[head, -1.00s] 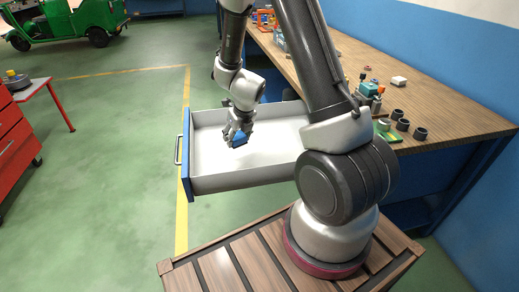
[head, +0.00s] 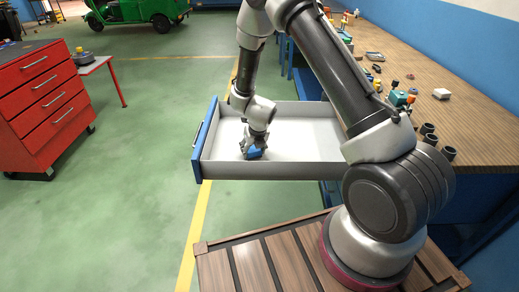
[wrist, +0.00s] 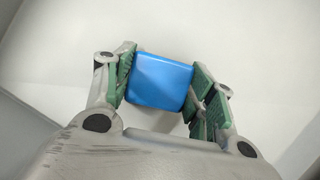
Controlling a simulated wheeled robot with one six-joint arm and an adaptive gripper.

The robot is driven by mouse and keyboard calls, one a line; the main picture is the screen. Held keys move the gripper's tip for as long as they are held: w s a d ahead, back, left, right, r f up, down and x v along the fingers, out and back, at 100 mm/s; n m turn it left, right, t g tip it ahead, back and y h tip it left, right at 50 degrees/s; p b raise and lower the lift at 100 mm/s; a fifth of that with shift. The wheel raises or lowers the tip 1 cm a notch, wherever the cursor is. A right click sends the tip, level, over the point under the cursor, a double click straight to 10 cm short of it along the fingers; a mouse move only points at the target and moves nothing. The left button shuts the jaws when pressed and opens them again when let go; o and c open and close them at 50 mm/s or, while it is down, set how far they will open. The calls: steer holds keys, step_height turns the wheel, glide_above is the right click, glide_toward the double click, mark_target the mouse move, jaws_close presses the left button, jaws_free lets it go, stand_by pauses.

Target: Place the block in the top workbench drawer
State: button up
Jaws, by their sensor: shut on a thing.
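The blue block (head: 254,153) is held inside the open drawer, low over its pale floor. It also shows in the wrist view (wrist: 160,80), between the green finger pads. My gripper (head: 252,146) is shut on the block and points down into the drawer; the wrist view shows the gripper (wrist: 165,90) with a pad at each side of the block. The drawer (head: 270,170) has white walls and a blue front with a handle, and is pulled out from the workbench (head: 440,115). Whether the block touches the drawer floor I cannot tell.
Small parts and dark cylinders (head: 438,140) lie on the bench top. A red tool cabinet (head: 45,105) and a small red table (head: 95,66) stand at left. A green rickshaw (head: 135,12) is at the back. The floor left of the drawer is clear.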

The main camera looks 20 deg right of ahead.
steer(key=o, duration=1)
steer(key=shift+f, duration=0.1)
